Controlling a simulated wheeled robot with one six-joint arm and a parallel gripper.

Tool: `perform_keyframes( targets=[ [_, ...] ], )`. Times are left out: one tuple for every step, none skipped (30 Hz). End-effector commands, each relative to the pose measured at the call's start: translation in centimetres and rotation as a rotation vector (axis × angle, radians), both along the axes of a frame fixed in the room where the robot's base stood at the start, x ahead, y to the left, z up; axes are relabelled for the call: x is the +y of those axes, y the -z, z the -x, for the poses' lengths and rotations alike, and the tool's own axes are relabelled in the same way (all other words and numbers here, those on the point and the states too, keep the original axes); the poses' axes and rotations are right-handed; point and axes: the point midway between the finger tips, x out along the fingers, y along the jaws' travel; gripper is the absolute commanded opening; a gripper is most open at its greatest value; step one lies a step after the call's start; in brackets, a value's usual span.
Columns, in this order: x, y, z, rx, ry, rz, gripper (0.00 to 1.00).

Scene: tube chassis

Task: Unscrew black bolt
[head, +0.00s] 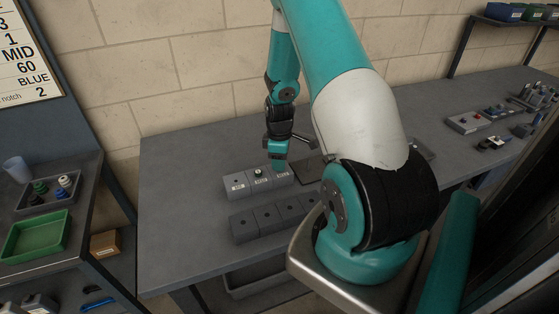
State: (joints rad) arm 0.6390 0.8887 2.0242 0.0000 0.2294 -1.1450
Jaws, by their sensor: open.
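A small dark bolt (258,173) stands upright in the middle block of a back row of grey labelled blocks (237,186) on the workbench. It looks black, but it is too small to tell its colour and depth surely. My gripper (281,164) points down just to the right of the bolt, over the right block of that row. It is open, and I see nothing between its fingers. The fingertips are small and partly merge with the block behind them.
A front row of grey blocks with holes (243,227) stands nearer me. A dark tray with several small coloured parts (50,202) and a green tray (12,244) lie on the left bench. The workbench's left part (180,200) is clear. Fixtures (468,122) stand at the far right.

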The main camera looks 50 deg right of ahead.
Motion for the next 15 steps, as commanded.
perform_keyframes(
  targets=[
    [0.0, -0.59, 0.01, 0.0, 0.0, 0.0, 0.43],
    [0.01, -0.63, 0.02, 0.0, 0.003, 0.0, 0.43],
    [0.01, -0.6, 0.02, 0.0, 0.018, -0.001, 0.43],
    [0.01, -0.54, 0.02, 0.001, 0.039, -0.001, 0.43],
    [0.01, -0.49, 0.02, 0.001, 0.07, -0.001, 0.43],
    [0.01, -0.47, 0.02, 0.0, 0.124, 0.0, 0.43],
    [0.01, -0.47, 0.0, 0.0, 0.175, 0.0, 0.43],
    [0.01, -0.47, 0.0, 0.0, 0.228, 0.0, 0.43],
    [0.01, -0.47, 0.0, 0.0, 0.3, 0.0, 0.43],
    [0.0, -0.47, 0.0, 0.0, 0.353, 0.0, 0.43],
    [0.0, -0.47, 0.0, 0.0, 0.403, 0.0, 0.43],
    [0.0, -0.47, 0.0, 0.0, 0.464, 0.0, 0.43],
    [0.0, -0.47, 0.0, 0.0, 0.506, 0.0, 0.43],
    [0.0, -0.48, 0.0, 0.0, 0.542, 0.0, 0.43],
    [0.0, -0.48, -0.01, 0.0, 0.579, 0.0, 0.43]
  ],
)
